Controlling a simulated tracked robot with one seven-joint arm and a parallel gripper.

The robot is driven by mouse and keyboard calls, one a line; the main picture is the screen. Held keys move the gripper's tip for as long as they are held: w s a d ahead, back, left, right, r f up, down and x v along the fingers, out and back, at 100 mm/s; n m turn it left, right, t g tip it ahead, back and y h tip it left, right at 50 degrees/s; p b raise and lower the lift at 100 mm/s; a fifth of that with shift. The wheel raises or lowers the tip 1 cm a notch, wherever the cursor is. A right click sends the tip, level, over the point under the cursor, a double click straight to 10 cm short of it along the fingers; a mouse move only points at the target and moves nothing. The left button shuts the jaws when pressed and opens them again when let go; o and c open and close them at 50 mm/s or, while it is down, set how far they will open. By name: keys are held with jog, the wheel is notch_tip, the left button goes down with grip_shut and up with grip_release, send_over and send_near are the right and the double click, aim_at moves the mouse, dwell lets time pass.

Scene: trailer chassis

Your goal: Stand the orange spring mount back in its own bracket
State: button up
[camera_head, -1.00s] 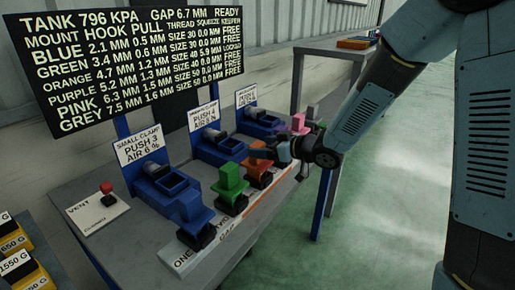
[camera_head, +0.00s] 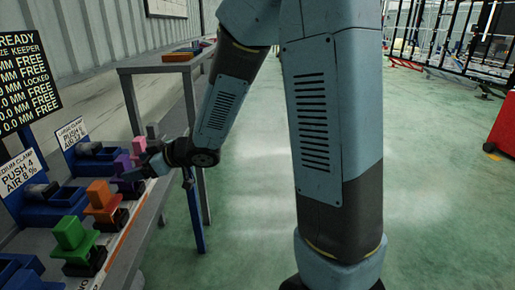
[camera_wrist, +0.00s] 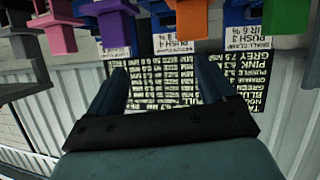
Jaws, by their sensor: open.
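The orange spring mount (camera_head: 100,196) stands upright on a dark bracket (camera_head: 107,218) in the bench-edge row, between the green mount (camera_head: 73,234) and the purple mount (camera_head: 124,166). How it is seated is too small to tell. It also shows at the top of the wrist view (camera_wrist: 193,18). My gripper (camera_head: 136,173) is beside the row near the purple mount, apart from the orange one. In the wrist view its two fingers (camera_wrist: 161,82) are spread with nothing held between them.
The pink mount (camera_head: 139,147) and grey mount (camera_head: 152,132) stand farther along. Blue clamps (camera_head: 55,205) sit behind the row. The status board (camera_head: 28,85) shows one LOCKED line among FREE ones.

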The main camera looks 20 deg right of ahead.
jog(key=s+d+r+m+t+h, duration=0.15)
jog(key=d+r+m+h, duration=0.3)
jog(key=d, duration=0.55)
jog(key=s+d+r+m+t+h, duration=0.1)
jog(key=d+r+m+t+h, duration=0.25)
jog(key=d, duration=0.55)
jog(key=s+d+r+m+g+h, duration=0.1)
jog(key=s+d+m+g, duration=0.1)
jog(key=s, duration=0.8)
jog(key=s+d+r+m+g+h, duration=0.2)
jog(key=s+d+g, duration=0.3)
jog(key=s, duration=0.6)
jog(key=shift+d, duration=0.3)
jog(key=shift+c, duration=0.2)
